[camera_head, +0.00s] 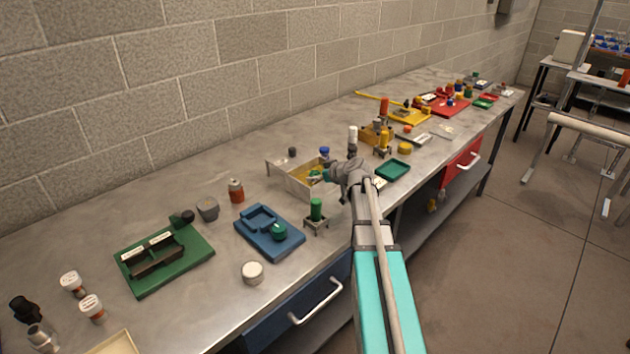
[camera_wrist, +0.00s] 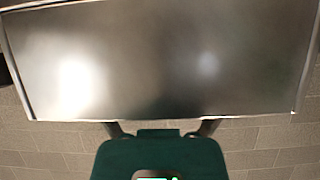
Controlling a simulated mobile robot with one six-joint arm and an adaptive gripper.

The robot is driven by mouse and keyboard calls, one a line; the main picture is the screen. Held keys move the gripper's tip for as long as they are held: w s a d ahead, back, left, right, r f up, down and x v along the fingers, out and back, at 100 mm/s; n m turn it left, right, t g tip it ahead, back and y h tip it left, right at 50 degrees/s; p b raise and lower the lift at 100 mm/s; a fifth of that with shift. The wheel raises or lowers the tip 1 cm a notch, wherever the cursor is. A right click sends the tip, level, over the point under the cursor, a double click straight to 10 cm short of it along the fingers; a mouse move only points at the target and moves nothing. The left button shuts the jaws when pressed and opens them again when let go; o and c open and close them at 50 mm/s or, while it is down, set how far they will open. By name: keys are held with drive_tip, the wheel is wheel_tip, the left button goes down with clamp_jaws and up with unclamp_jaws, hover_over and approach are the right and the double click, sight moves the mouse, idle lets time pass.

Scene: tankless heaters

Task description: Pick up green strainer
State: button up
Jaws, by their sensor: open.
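I cannot tell for sure which thing is the green strainer. Green candidates in the head view are an upright green cylinder (camera_head: 316,208) on a small metal stand and a round green piece (camera_head: 279,231) on a blue tray (camera_head: 262,222). My gripper (camera_head: 325,175) reaches left over an open metal box (camera_head: 291,185) with a yellowish inside, behind the green cylinder and apart from it. A small green bit shows near its tip, too small to identify. In the wrist view my gripper (camera_wrist: 160,130) shows a dark green body and two dark fingers spread apart, with nothing visible between them.
A green tray (camera_head: 196,248) with a dark holder lies left. A red-brown jar (camera_head: 236,191) and a white cap (camera_head: 252,272) stand nearby. A dark green tray (camera_head: 392,170) lies right of the arm. In the wrist view a large grey panel (camera_wrist: 150,50) fills the top before a block wall.

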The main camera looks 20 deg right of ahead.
drive_tip(key=c, duration=1.3)
drive_tip(key=shift+r, duration=0.15)
drive_tip(key=shift+r+p, duration=0.95)
drive_tip(key=shift+p, duration=0.15)
drive_tip(key=s+r+p, duration=0.1)
drive_tip(key=r+p, duration=0.1)
drive_tip(key=s+a+r+p, duration=0.1)
drive_tip(key=s+r+p, duration=0.1)
drive_tip(key=r+p, duration=0.1)
drive_tip(key=s+r+p, duration=0.2)
drive_tip(key=shift+a+r, duration=0.2)
drive_tip(key=shift+a, duration=0.1)
drive_tip(key=s+r+p, duration=0.1)
drive_tip(key=s, duration=0.1)
drive_tip(key=s+a+r+p, duration=0.1)
drive_tip(key=s, duration=0.2)
drive_tip(key=s+a+r+p, duration=0.1)
drive_tip(key=s+p, duration=0.1)
drive_tip(key=s, duration=0.1)
drive_tip(key=shift+s+a+r, duration=0.2)
